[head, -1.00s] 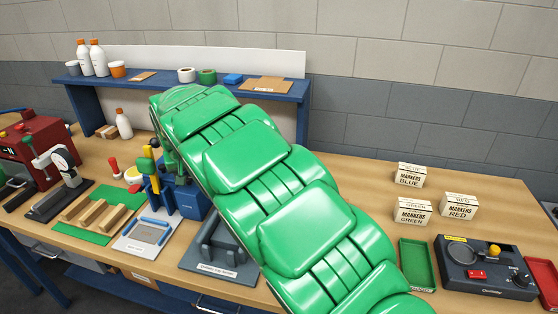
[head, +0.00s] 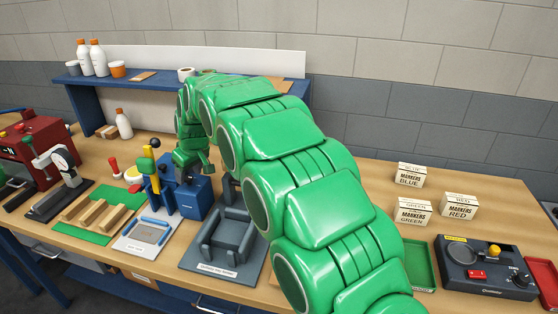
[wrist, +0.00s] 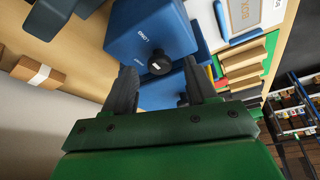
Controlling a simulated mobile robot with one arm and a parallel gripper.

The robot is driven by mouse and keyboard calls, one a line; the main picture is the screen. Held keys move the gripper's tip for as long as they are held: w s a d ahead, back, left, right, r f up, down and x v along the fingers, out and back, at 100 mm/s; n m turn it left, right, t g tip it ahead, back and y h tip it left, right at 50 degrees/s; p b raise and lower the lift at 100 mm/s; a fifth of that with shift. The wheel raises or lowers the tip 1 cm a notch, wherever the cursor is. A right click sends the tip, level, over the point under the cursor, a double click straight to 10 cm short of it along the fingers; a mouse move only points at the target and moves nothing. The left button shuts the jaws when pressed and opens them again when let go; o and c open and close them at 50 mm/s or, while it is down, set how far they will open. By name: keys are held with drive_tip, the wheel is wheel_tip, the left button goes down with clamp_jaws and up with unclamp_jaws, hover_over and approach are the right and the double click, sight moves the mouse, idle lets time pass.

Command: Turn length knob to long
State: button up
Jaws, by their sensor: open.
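A blue box (wrist: 150,38) with a round black length knob (wrist: 159,62) fills the upper middle of the wrist view. The knob has a small white mark, and small white lettering, one word reading LONG, is on the face beside it. My gripper (wrist: 160,84) is open, with its two dark fingers apart and the knob showing between and just beyond their tips. I cannot tell whether they touch it. In the head view the blue machine (head: 194,200) stands mid-left on the bench, and my gripper (head: 192,165) is over it. The knob is hidden there.
A dark grey cradle (head: 232,232) stands right of the blue machine. A yellow-and-blue lever (head: 152,180) and a white plate (head: 145,236) are at its left. Marker boxes (head: 412,212) and a control box (head: 485,270) are at the right. My arm crosses the middle.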

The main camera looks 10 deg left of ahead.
drive_tip(key=s+d+r+m+t, duration=0.1)
drive_tip(key=s+d+r+m, duration=0.15)
drive_tip(key=d+r, duration=0.65)
drive_tip(key=s+d+r+m+h, duration=0.1)
drive_tip(key=d+m, duration=0.1)
drive_tip(key=d, duration=0.7)
drive_tip(key=s+d+r+m+h, duration=0.1)
drive_tip(key=d+r+m, duration=0.1)
drive_tip(key=d, duration=0.8)
drive_tip(key=shift+s+d+m, duration=0.3)
drive_tip(key=shift+s+m, duration=0.05)
drive_tip(key=shift+m, duration=0.1)
drive_tip(key=shift+r, duration=0.1)
drive_tip(key=s+d+f+m+g+h, duration=0.1)
drive_tip(key=s+d+m, duration=0.1)
drive_tip(key=s+d, duration=0.65)
drive_tip(key=s+d+f+m+g+h, duration=0.1)
drive_tip(key=s+d, duration=0.4)
drive_tip(key=d, duration=0.7)
drive_tip(key=s+d+f+m+g, duration=0.1)
drive_tip(key=s+d, duration=0.3)
drive_tip(key=s, duration=0.5)
drive_tip(key=s+d+f+m+g, duration=0.1)
drive_tip(key=s+d+f, duration=0.3)
drive_tip(key=s, duration=0.5)
drive_tip(key=shift+s+d+f+m, duration=0.15)
drive_tip(key=shift+d+f+m, duration=0.05)
drive_tip(key=shift+d+m, duration=0.45)
